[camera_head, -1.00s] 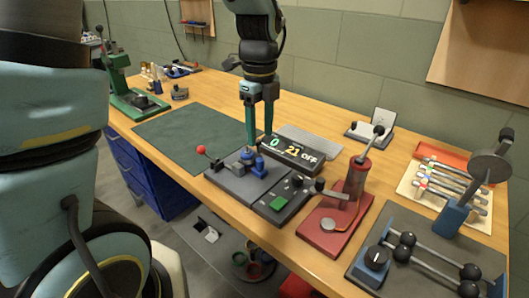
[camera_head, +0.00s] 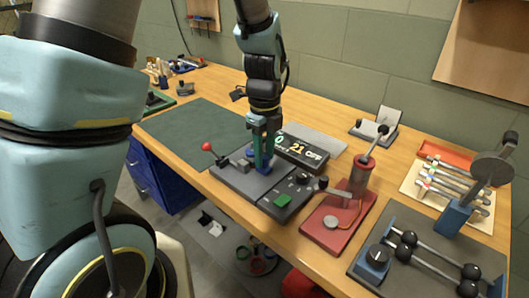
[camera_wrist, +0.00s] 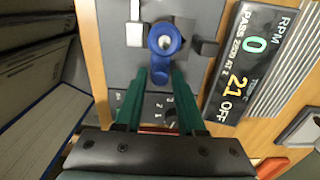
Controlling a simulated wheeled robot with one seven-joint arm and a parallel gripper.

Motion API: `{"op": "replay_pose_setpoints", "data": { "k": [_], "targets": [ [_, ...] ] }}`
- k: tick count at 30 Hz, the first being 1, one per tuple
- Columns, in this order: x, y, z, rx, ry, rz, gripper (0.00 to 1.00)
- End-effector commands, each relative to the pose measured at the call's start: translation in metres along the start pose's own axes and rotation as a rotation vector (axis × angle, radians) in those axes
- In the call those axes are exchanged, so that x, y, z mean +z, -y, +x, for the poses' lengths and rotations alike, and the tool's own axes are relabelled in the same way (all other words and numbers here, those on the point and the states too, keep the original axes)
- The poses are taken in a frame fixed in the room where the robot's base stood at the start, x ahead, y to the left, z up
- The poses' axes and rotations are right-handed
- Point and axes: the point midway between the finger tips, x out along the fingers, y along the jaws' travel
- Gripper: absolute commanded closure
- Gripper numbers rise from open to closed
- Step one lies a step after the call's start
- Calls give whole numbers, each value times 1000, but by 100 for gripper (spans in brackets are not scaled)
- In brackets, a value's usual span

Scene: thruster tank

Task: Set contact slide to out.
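A dark grey machine unit (camera_head: 232,178) sits at the table's front edge, with a blue part on top. In the wrist view this blue part (camera_wrist: 164,40) is a round ring with a narrower blue stem, between a pale metal block (camera_wrist: 134,34) and a dark block (camera_wrist: 206,47). My gripper (camera_head: 263,166) points down over the unit. In the wrist view its teal fingertips (camera_wrist: 159,72) are apart, on either side of the blue stem. I cannot tell if they touch it. In the head view the fingers hide most of the blue part. I cannot tell which part is the contact slide.
A red-knobbed lever (camera_head: 207,146) rises left of the gripper. A control box with a green button (camera_head: 282,200) adjoins the unit. A display (camera_head: 301,150) reads 0, 21, OFF. A red-based stand (camera_head: 325,235) is to the right. The green mat (camera_head: 190,130) is clear.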

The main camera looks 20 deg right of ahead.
Motion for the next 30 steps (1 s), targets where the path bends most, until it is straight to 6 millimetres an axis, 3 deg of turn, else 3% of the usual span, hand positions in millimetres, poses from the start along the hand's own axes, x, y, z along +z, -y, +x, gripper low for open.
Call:
{"op": "replay_pose_setpoints", "data": {
  "k": [1,10,30],
  "targets": [
    [0,0,0,0,0,0,68],
    [0,0,0,0,0,0,100],
    [0,0,0,1,0,0,100]
  ]
}}
